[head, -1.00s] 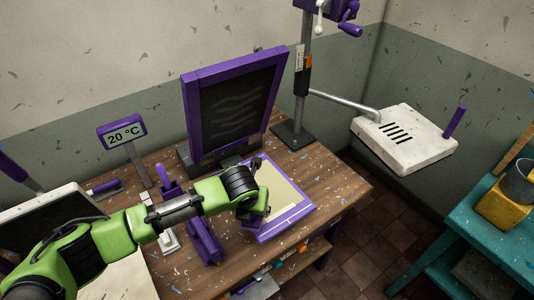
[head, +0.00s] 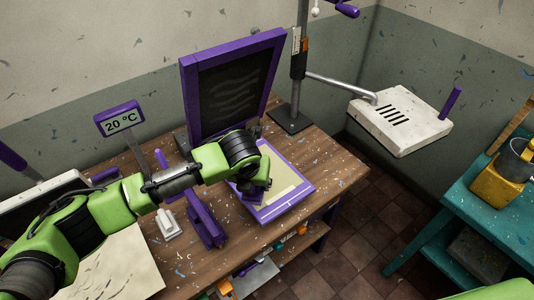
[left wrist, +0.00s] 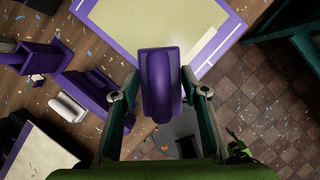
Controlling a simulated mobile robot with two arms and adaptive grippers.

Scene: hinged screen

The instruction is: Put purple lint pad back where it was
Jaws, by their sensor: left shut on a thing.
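My left gripper (left wrist: 160,98) is shut on the purple lint pad (left wrist: 160,75), a rounded block held between its two fingers. In the head view the pad (head: 252,196) shows partly behind my left arm, over the left part of the purple-framed base board (head: 303,189). The board has a pale yellow sheet on it. The left wrist view looks down past the pad to the board's frame (left wrist: 205,68). The hinged screen (head: 234,84), dark in a purple frame, stands raised behind the board. My right gripper is not in view.
A purple clamp-like tool (head: 205,226) and a white-based handled tool (head: 168,224) stand left of the board. A temperature display (head: 121,119) stands behind them. A post (head: 297,85) carries a white heater-like panel (head: 402,122) on the right. The table's right edge is mostly clear.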

